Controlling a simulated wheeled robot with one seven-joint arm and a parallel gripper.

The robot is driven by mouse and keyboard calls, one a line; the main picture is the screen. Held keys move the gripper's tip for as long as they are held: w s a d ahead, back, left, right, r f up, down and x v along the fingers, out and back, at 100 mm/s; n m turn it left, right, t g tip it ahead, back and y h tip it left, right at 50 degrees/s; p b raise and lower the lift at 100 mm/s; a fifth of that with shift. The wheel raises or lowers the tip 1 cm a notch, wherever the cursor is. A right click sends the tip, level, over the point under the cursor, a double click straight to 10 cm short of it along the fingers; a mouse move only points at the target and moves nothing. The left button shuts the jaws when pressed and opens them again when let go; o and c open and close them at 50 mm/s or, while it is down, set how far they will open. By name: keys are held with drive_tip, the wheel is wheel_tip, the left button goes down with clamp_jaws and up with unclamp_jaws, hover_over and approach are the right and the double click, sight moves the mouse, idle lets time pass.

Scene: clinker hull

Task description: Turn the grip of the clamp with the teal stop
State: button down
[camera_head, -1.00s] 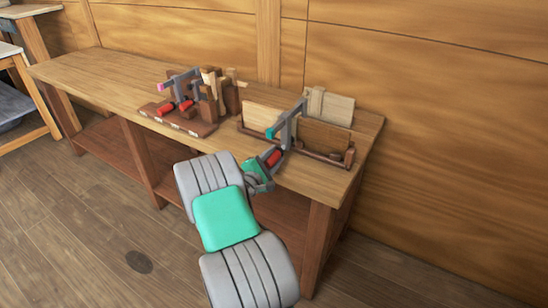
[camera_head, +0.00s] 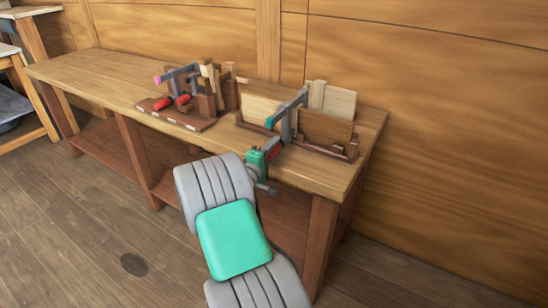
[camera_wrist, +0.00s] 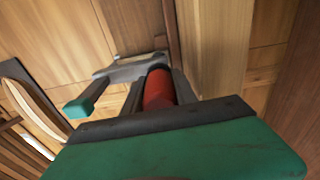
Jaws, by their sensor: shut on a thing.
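The clamp with the teal stop (camera_head: 284,113) stands at the right part of the bench, its grey bar slanting up over a wooden rack. Its teal stop (camera_head: 271,122) is at the lower left end of the bar; it also shows in the wrist view (camera_wrist: 78,107). Its red grip (camera_head: 274,149) points toward me, and it fills the middle of the wrist view (camera_wrist: 159,90). My gripper (camera_head: 266,160), green and dark grey, is shut on the red grip at the bench's front edge. The fingertips are partly hidden.
The wooden bench (camera_head: 105,78) has a lower shelf. Left of the rack, another clamp with a pink stop (camera_head: 158,79) and red grips (camera_head: 163,103) sits on a brown board with wooden blocks. Boards (camera_head: 325,130) stand in the rack. A wooden wall rises behind; bare floor lies in front.

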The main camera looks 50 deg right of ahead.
drive_tip(key=m+b, duration=0.2)
drive_tip(key=b, duration=0.1)
drive_tip(key=m+b, duration=0.3)
drive_tip(key=b, duration=0.1)
drive_tip(key=shift+f+m, duration=0.3)
drive_tip(key=shift+f, duration=0.1)
drive_tip(key=m+b, duration=0.3)
drive_tip(key=b, duration=0.1)
drive_tip(key=shift+r, duration=0.15)
drive_tip(key=c, duration=1.4)
unclamp_jaws()
drive_tip(key=shift+o, duration=0.7)
drive_tip(key=shift+r, duration=0.2)
drive_tip(key=s+a, duration=0.1)
drive_tip(key=a, duration=0.6)
drive_tip(key=shift+a+f, duration=0.25)
drive_tip(key=shift+a, duration=0.15)
